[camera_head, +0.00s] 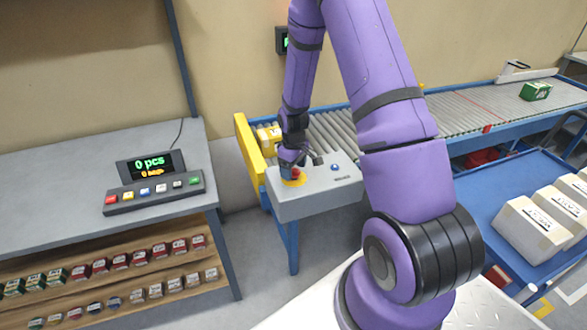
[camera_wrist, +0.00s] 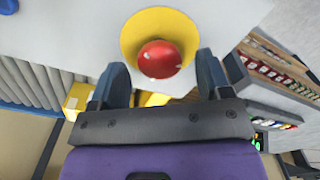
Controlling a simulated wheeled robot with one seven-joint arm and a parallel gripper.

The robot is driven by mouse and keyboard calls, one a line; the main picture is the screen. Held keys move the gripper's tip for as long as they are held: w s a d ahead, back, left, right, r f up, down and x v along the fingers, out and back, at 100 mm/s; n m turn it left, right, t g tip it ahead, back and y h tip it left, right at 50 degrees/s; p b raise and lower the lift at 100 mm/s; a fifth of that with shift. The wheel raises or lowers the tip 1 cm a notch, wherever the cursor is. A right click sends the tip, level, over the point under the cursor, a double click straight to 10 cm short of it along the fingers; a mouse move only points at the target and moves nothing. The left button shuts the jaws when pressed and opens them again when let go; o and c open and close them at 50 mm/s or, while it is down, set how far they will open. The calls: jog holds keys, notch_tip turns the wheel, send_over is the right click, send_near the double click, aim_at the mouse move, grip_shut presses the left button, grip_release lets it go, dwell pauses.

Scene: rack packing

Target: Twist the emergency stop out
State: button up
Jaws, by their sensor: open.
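The emergency stop is a red round button (camera_wrist: 159,59) on a yellow round base (camera_wrist: 160,22). It sits on the grey control box (camera_head: 318,190), at the box's left end in the head view. In the head view the red button (camera_head: 295,173) shows just beside my fingers. My gripper (camera_head: 292,165) is over the button. In the wrist view my gripper (camera_wrist: 162,75) is open, with one finger on each side of the red button and a gap to it on both sides. I cannot tell whether the button is pressed in.
A blue button (camera_head: 335,167) sits on the same box. The roller conveyor (camera_head: 440,120) runs behind, with a yellow end plate (camera_head: 249,148) at left. A desk with a display (camera_head: 151,166) and button panel (camera_head: 154,193) stands left. A blue table (camera_head: 485,195) with white packs stands right.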

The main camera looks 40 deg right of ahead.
jog(key=shift+f, duration=0.2)
jog(key=c, duration=0.9)
jog(key=shift+c, duration=0.2)
